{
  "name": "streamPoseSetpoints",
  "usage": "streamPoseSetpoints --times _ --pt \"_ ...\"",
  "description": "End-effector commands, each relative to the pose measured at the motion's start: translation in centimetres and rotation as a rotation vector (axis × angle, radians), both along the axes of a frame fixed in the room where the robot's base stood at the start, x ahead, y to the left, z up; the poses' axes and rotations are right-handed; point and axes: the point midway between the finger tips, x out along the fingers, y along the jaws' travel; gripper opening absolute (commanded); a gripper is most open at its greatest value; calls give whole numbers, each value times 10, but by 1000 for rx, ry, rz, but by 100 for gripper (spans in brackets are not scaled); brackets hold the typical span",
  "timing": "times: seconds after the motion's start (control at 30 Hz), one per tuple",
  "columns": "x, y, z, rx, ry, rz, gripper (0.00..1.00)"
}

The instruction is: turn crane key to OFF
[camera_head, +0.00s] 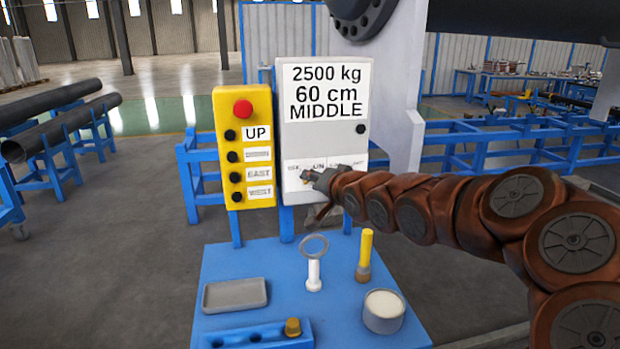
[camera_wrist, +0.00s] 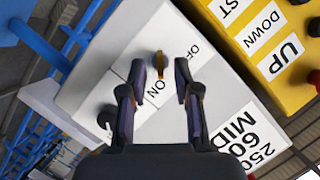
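The crane key is a small brass-coloured key (camera_wrist: 159,66) on the face of the grey control box (camera_head: 325,148), beside the ON and OFF labels in the wrist view. My gripper (camera_wrist: 158,76) is open, with one dark fingertip on each side of the key and a visible gap to both. In the head view my gripper (camera_head: 312,180) is at the lower part of the grey box and covers part of the label strip. The key is mostly hidden there. I cannot tell how deep the fingertips reach around it.
A yellow pendant (camera_head: 243,150) with a red button and several black buttons hangs left of the box. A black knob (camera_wrist: 107,118) is on the box face. Below, a blue table (camera_head: 230,265) holds a grey tray (camera_head: 235,295), a ring stand (camera_head: 314,262), a yellow-handled tool (camera_head: 365,255) and a round pot (camera_head: 383,312).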

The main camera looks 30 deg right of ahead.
Motion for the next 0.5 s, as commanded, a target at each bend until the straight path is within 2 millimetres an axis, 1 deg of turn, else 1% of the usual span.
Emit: streamPoseSetpoints --times 0.03,0.2,0.5 --pt "5 -1 -1 -1 1 0 31" --pt "15 -3 -4 -2 1 -1 31" --pt "21 -3 -5 -2 -1 -1 31"
